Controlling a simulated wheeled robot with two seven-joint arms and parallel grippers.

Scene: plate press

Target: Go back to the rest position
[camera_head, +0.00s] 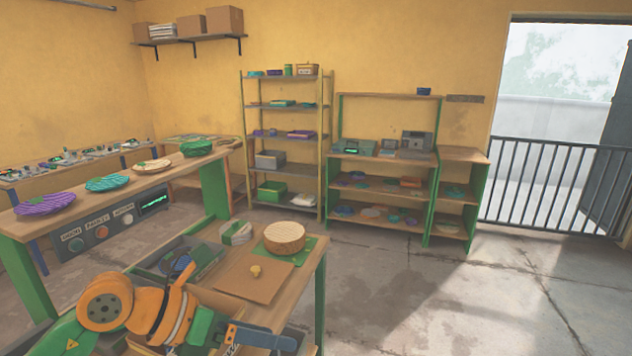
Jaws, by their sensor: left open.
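My left arm, orange and green with white bands, reaches in from the bottom left over the near workbench (314,270). Its gripper (262,337) is low at the bottom edge of the picture, by the bench's front right part. The jaws are open, and I see nothing held between them. My right gripper is not in view. A brown board (240,283) with a small yellow knob (255,271) lies nearer the gripper.
A grey tray (207,260) holds dark items, partly hidden behind my arm. Shelves (285,170) stand at the back. The floor at right is clear.

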